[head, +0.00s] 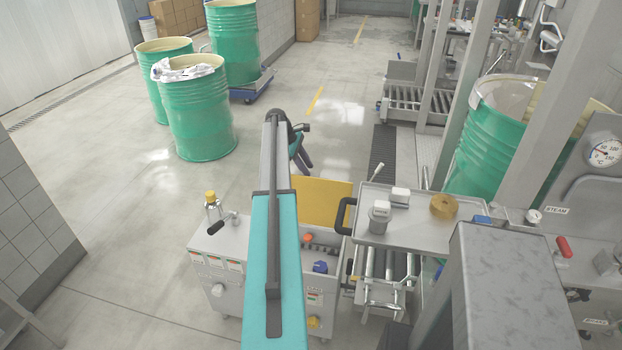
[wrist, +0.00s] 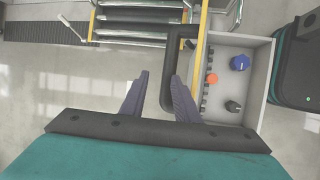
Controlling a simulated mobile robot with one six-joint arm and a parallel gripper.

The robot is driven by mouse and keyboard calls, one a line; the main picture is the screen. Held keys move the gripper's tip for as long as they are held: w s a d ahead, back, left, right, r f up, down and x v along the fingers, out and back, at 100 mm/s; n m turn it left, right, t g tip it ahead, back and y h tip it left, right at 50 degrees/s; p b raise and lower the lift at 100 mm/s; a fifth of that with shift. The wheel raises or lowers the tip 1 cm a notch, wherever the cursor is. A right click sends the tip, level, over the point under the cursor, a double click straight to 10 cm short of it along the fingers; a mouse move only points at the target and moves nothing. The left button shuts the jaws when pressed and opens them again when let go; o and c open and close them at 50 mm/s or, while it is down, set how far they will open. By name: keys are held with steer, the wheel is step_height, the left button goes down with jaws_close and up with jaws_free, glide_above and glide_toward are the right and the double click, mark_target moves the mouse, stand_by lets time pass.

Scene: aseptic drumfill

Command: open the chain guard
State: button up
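A yellow panel (head: 322,201), which I take for the chain guard, stands upright along the far side of an open grey box in the head view. In the wrist view its narrow yellow edge (wrist: 200,75) runs beside the box. A black U-shaped handle (wrist: 180,33) lies on the side away from the box. My gripper (wrist: 162,85) is open, its two dark fingers apart, with the handle's long bar in the gap between them. I cannot tell whether a finger touches it. In the head view my arm hides part of the panel.
The grey box (wrist: 257,80) holds an orange knob (wrist: 212,78) and a blue knob (wrist: 240,62). A roller conveyor (wrist: 140,15) lies beside it. A metal tray (head: 410,226) stands right of the panel. Green drums (head: 199,115) stand at far left, with clear floor between.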

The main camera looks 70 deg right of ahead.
steer(key=b+v, duration=0.1)
steer(key=v, duration=0.7)
steer(key=shift+a+r+b, duration=0.4)
steer(key=shift+s, duration=0.15)
